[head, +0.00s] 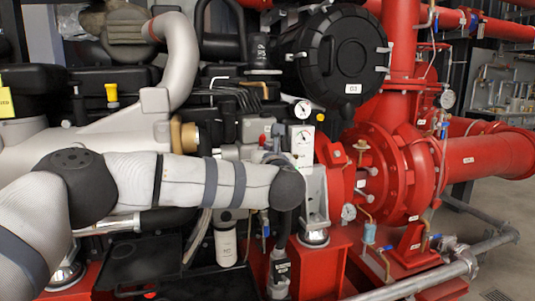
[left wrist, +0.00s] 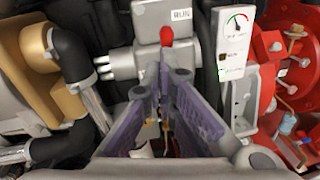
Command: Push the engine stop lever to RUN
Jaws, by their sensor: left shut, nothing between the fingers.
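The engine stop lever has a red knob (left wrist: 166,34) and stands in front of a grey housing in the left wrist view. A RUN label (left wrist: 181,15) is on the housing just above and right of the knob. My left gripper (left wrist: 163,76) is shut and empty, its fingertips just below the knob; I cannot tell whether they touch the lever. In the head view my left gripper (head: 273,157) is mostly hidden by my wrist, close to the small red knob (head: 262,140). My right gripper is not in view.
A white gauge panel (head: 301,147) stands right of the lever. Dark hoses and a tan fitting (left wrist: 54,60) lie left of it. The red pump (head: 400,175) fills the right side, with a grey pipe (head: 420,285) low in front. Open floor shows at far right.

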